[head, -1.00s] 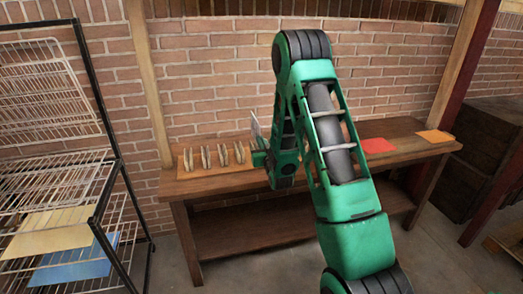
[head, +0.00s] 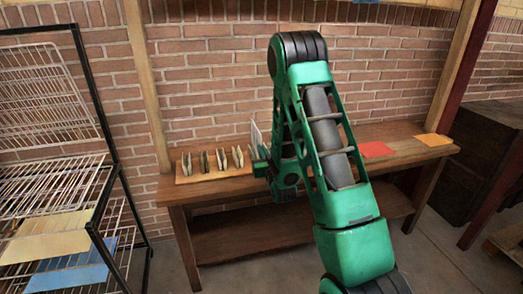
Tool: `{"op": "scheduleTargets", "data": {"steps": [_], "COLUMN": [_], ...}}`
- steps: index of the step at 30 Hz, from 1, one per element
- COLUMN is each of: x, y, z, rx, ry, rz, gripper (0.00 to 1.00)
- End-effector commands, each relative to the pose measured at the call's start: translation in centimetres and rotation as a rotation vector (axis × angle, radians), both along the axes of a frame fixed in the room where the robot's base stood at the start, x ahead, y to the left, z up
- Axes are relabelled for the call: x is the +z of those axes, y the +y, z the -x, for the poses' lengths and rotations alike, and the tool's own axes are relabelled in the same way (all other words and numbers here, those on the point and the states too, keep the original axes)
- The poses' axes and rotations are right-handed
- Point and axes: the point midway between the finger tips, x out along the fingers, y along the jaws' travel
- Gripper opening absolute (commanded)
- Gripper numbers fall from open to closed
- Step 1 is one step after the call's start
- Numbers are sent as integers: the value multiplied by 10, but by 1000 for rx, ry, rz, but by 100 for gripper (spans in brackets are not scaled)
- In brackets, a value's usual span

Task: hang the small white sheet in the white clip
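The small white sheet (head: 256,134) stands upright at the end of my arm, just right of the row of clips, its lower part hidden by my gripper. My gripper (head: 257,152) is seen small and partly hidden behind my arm; it appears shut on the sheet, though the fingertips are not clear. Several upright clips (head: 204,161) stand in a row on a tan board (head: 212,174) at the bench's left. The rightmost visible clip (head: 238,157) is close beside the sheet. I cannot tell which clip is the white one; my arm may hide more.
The wooden bench (head: 240,187) stands against a brick wall. A red sheet (head: 376,149) and an orange sheet (head: 433,139) lie on its right. A wire rack (head: 60,190) at left holds a yellow sheet (head: 45,238) and a blue sheet (head: 70,272).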

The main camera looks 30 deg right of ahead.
Motion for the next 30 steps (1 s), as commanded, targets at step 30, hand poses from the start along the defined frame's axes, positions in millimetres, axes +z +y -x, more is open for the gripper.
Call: {"op": "scheduleTargets", "data": {"steps": [30], "x": [0], "y": [9], "z": [29], "rx": [2], "ry": [0], "rz": [0], "gripper": [0]}}
